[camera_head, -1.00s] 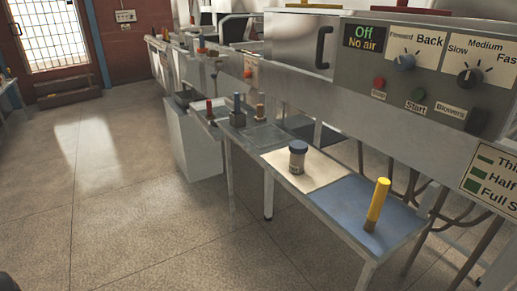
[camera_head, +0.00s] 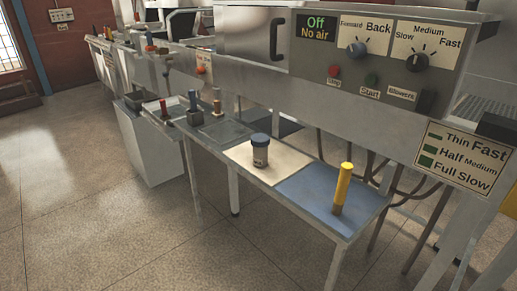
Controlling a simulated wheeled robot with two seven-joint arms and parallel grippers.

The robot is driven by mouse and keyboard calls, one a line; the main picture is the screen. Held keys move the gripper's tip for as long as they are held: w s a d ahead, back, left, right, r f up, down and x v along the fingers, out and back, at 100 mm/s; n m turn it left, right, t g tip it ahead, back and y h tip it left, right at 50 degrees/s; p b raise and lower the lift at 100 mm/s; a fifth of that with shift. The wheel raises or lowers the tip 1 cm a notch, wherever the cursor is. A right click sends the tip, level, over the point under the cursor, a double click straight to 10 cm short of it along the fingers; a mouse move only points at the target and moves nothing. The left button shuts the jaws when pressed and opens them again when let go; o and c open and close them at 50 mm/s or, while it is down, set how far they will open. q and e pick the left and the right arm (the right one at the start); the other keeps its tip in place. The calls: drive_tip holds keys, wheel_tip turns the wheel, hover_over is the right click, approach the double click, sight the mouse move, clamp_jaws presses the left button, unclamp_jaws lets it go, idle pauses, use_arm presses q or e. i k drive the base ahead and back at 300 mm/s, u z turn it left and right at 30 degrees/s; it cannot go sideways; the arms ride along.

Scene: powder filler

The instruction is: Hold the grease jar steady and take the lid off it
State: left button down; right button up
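The grease jar (camera_head: 260,157) stands upright on the cream mat (camera_head: 287,164) on the low side table. Neither of my grippers is in view, and nothing touches the jar.
A yellow-handled tool (camera_head: 343,183) stands upright on the blue mat (camera_head: 318,205) at the table's near end. Several small handled items, one with a blue handle (camera_head: 193,103), stand farther left. The control panel (camera_head: 390,60) rises behind. The floor (camera_head: 120,225) in front is clear.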

sight(260, 154)
drive_tip(key=u, duration=1.7)
drive_tip(key=i, duration=2.35)
drive_tip(key=z, duration=2.5)
